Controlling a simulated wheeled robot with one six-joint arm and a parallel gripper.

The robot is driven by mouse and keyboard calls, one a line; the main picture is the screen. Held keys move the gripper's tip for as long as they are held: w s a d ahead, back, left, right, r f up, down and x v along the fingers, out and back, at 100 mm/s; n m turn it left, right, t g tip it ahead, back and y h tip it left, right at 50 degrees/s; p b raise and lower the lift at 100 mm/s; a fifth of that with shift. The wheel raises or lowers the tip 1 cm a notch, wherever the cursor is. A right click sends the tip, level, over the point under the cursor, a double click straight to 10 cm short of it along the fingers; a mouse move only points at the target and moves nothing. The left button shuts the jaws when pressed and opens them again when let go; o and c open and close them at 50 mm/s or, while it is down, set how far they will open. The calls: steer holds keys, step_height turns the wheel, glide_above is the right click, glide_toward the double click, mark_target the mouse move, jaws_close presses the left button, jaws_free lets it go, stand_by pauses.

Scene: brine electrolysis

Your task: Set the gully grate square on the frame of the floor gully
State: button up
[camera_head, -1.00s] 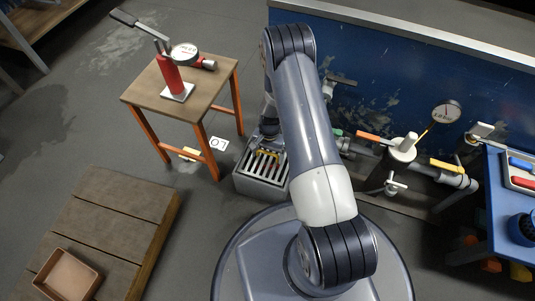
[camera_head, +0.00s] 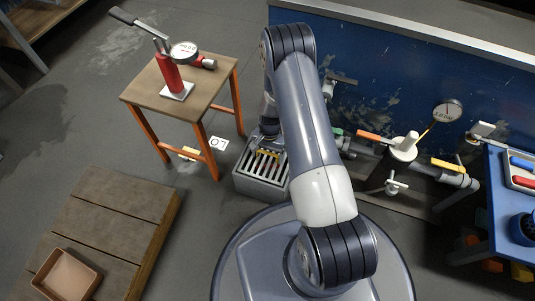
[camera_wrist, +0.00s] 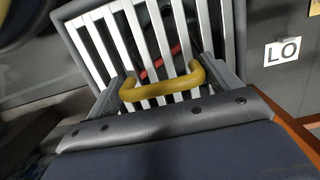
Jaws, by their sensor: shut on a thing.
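The gully grate (camera_wrist: 98,38) is a pale slatted panel with a grey rim and a yellow bar handle (camera_wrist: 163,86). My gripper (camera_wrist: 170,84) is shut on the handle, one finger at each end of it. In the head view the grate (camera_head: 278,163) lies over the top of the grey box-like floor gully (camera_head: 262,188), below my wrist. My arm hides its right side. I cannot tell whether the grate rests fully on the frame or is exactly square to it. Something red shows between the slats in the wrist view.
A wooden table (camera_head: 205,88) with orange legs and a red pump (camera_head: 168,72) stands left of the gully. Pipes and valves (camera_head: 403,147) run along the blue wall at right. A plank platform (camera_head: 115,205) is at lower left.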

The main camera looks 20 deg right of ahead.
steer(key=shift+f, duration=0.25)
steer(key=o, duration=1.2)
steer(key=shift+c, duration=0.2)
step_height(320, 180, up, 11)
steer(key=w+d+p, duration=0.1)
steer(key=p, duration=0.3)
steer(key=shift+w, duration=0.15)
steer(key=shift+f, duration=0.2)
steer(key=f+b, duration=0.1)
steer(key=f, duration=0.2)
steer(key=s+f+b, duration=0.1)
steer(key=f, duration=0.2)
steer(key=a+f+b, duration=0.1)
steer(key=f+b, duration=0.1)
steer(key=f, duration=0.2)
steer(key=shift+s, duration=0.15)
steer(key=shift+f, duration=0.15)
